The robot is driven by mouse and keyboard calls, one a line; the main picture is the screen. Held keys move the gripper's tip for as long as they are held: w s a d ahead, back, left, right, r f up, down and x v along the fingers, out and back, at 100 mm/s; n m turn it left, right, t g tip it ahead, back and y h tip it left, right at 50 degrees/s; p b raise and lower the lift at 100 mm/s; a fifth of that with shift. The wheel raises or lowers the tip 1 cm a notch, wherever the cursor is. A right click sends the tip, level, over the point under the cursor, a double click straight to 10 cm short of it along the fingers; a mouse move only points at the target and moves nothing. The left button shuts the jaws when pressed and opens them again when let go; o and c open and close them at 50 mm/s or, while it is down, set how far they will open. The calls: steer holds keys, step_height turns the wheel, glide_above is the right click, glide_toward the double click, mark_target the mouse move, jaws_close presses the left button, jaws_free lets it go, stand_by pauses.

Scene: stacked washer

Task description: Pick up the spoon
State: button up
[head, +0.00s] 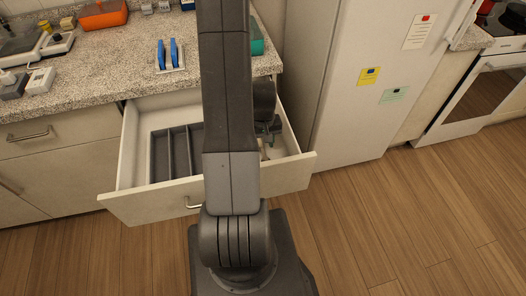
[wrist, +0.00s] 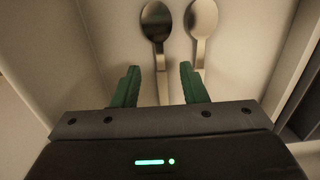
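Two spoons lie side by side on the pale drawer floor in the wrist view: a dark spoon (wrist: 156,20) and a lighter, beige-grey spoon (wrist: 202,18) to its right. Their bowls point away from my gripper. My gripper (wrist: 158,82) is open, with its green fingers apart. The dark spoon's handle runs between the fingers; the lighter spoon's handle passes by the right finger, and I cannot tell if they touch. In the head view my gripper (head: 269,128) is at the right part of the open drawer (head: 150,205), and my arm hides much of it.
A grey divided tray (head: 158,157) sits in the drawer's left part. Drawer walls stand close around my gripper. Above is a granite counter (head: 105,65) with a blue-handled item (head: 168,55) and a green box (head: 257,40). A white fridge (head: 350,90) stands at right.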

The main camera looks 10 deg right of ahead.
mark_target(263, 148)
steer(key=shift+f, duration=1.5)
steer(key=shift+c, duration=0.2)
jaws_close()
steer(key=shift+r, duration=0.15)
